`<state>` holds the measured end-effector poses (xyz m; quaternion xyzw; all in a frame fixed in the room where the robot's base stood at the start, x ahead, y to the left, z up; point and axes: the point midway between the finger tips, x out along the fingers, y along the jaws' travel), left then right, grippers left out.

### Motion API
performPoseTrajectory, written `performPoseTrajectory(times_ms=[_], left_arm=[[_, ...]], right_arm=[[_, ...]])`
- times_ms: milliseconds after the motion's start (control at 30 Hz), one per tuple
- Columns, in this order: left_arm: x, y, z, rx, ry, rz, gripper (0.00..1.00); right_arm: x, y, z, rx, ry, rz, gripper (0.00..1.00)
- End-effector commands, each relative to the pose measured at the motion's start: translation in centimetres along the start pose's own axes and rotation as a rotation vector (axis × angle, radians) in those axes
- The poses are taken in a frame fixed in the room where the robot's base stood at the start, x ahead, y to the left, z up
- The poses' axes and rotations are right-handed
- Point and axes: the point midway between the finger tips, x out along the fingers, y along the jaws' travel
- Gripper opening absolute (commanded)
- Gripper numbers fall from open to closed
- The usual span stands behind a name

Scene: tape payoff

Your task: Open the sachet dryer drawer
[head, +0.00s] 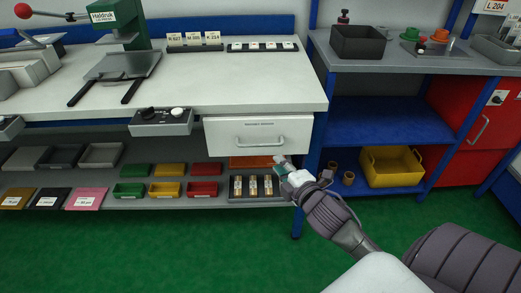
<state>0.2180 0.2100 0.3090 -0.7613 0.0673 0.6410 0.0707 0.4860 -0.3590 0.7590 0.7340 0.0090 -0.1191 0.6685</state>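The sachet dryer drawer (227,133) has a white front with a small label, too small to read surely, and hangs under the right end of the white bench top. It looks shut. Its pale bar handle (260,145) runs across the lower middle of the front. My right gripper (281,161) is just below and right of the handle, near the drawer's lower edge in the picture. I see no grip on the handle; the fingers are too small to tell open from shut. My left gripper is out of view.
A grey control box (162,122) sits left of the drawer under the bench edge. Below, a shelf (140,202) holds several coloured bins. A blue-framed shelf unit (375,122) with a yellow crate (391,167) stands right. The green floor (130,250) in front is clear.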

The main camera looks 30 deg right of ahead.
Motion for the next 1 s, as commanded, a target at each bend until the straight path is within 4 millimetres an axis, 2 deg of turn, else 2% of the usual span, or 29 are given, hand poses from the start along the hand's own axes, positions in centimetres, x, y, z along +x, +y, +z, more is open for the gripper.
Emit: performPoseTrajectory(times_ms=[167,400,600,800,1000], left_arm=[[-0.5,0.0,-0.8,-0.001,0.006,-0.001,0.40],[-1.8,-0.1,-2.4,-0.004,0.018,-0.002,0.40],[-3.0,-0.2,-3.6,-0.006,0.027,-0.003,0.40],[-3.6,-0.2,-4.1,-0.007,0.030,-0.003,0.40],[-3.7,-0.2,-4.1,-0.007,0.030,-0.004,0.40]], right_arm=[[3.0,0.1,0.0,0.002,0.000,0.002,0.22],[8.3,0.1,0.0,0.002,-0.001,0.002,0.22],[11.6,-0.1,0.0,0.003,0.000,0.000,0.22],[13.0,-0.1,0.0,0.004,0.000,-0.002,0.22],[13.2,-0.1,0.0,0.004,0.001,-0.002,0.22]])
